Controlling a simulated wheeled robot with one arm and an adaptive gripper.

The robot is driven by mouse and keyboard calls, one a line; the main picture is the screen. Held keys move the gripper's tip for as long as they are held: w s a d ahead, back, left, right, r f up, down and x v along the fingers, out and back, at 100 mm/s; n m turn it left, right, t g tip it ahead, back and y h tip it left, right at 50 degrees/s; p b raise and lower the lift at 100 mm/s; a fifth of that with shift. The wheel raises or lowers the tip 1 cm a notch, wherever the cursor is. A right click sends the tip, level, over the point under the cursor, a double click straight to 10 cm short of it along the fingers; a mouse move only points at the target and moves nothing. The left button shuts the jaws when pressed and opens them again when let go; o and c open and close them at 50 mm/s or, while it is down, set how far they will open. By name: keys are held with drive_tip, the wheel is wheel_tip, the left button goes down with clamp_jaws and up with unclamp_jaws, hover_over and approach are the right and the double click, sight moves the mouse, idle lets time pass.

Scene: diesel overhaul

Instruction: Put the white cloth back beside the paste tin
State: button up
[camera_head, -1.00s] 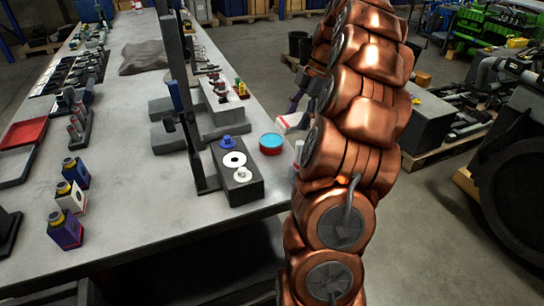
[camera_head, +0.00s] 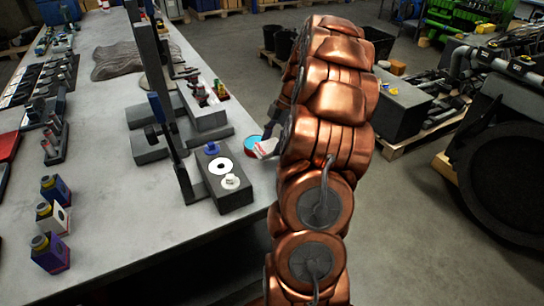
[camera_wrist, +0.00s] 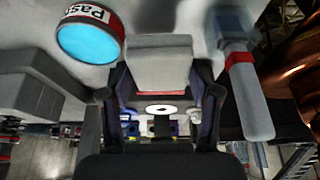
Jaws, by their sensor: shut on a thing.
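The paste tin (camera_head: 253,142), with a blue lid and a red-and-white side, stands near the right edge of the bench. It also shows at the upper left of the wrist view (camera_wrist: 88,38). My gripper (camera_wrist: 160,95) is shut on the white cloth (camera_wrist: 160,62), a folded pale block with a red strip, just right of the tin. In the head view the cloth (camera_head: 265,148) partly overlaps the tin. My arm hides most of my gripper there. I cannot tell whether the cloth touches the bench.
A grey tool with a red band (camera_wrist: 242,80) lies close to the right of my gripper in the wrist view. A dark block (camera_head: 232,196) with a white ring and knobs stands in front of the tin. A dark upright post (camera_head: 165,90) rises to the left.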

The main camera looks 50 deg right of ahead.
sight(269, 167)
wheel_tip(269, 167, down, 6)
drive_tip(key=shift+s+a+r+p, duration=0.1)
drive_tip(key=shift+p, duration=0.8)
drive_tip(key=shift+f, duration=0.25)
drive_tip(key=shift+f, duration=0.1)
drive_tip(key=o, duration=0.8)
drive_tip(key=shift+b+v, duration=2.1)
drive_tip(key=shift+v, duration=4.05)
